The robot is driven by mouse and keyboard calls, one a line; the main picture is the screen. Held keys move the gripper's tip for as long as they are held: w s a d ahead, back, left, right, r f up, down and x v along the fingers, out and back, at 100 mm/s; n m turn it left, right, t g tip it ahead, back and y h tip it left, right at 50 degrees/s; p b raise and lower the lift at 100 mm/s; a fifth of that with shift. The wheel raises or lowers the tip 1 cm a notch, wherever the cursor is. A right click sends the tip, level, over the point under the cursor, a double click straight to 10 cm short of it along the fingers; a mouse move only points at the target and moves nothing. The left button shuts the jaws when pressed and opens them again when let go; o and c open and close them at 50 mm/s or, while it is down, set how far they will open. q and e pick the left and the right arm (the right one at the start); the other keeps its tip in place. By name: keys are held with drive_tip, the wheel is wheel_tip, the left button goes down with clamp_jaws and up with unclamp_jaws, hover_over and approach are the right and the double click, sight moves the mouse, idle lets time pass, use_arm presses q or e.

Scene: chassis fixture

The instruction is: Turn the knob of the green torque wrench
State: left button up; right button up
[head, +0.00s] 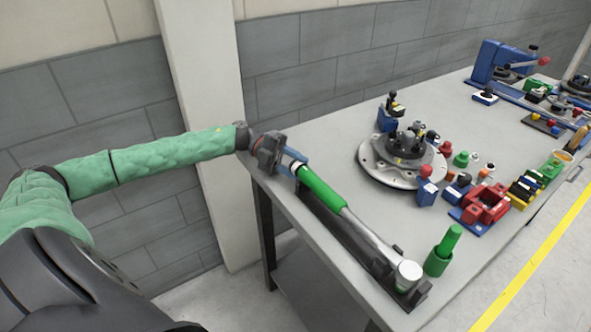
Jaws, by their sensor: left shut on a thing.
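The green torque wrench (322,189) lies in a dark holder (345,233) along the table's near left edge. Its green grip end points to the far left and its silver head (408,273) to the near right. My left gripper (290,163) is at the grip end, shut on the knob there. The knob is mostly hidden by the fingers. My right gripper is not in view.
The grey table (315,137) carries a round metal fixture (402,160), a green cylinder in a green cup (441,250), red and blue fixtures (485,204) and a blue press (500,62) at the back. A wall and pillar (207,120) stand behind my left arm.

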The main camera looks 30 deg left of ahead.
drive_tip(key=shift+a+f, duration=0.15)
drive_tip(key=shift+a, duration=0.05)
use_arm(q)
drive_tip(key=o, duration=1)
drive_tip(key=shift+c, duration=0.2)
drive_tip(key=shift+a, duration=0.1)
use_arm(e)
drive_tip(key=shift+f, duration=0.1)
use_arm(q)
drive_tip(key=shift+a, duration=0.3)
drive_tip(key=a, duration=0.2)
drive_tip(key=a+b, duration=0.1)
drive_tip(key=a, duration=0.1)
drive_tip(key=a+b, duration=0.1)
drive_tip(key=a, duration=0.1)
drive_tip(key=shift+a+r, duration=0.25)
drive_tip(key=shift+r, duration=0.05)
drive_tip(key=shift+a+r, duration=0.1)
drive_tip(key=shift+a, duration=0.15)
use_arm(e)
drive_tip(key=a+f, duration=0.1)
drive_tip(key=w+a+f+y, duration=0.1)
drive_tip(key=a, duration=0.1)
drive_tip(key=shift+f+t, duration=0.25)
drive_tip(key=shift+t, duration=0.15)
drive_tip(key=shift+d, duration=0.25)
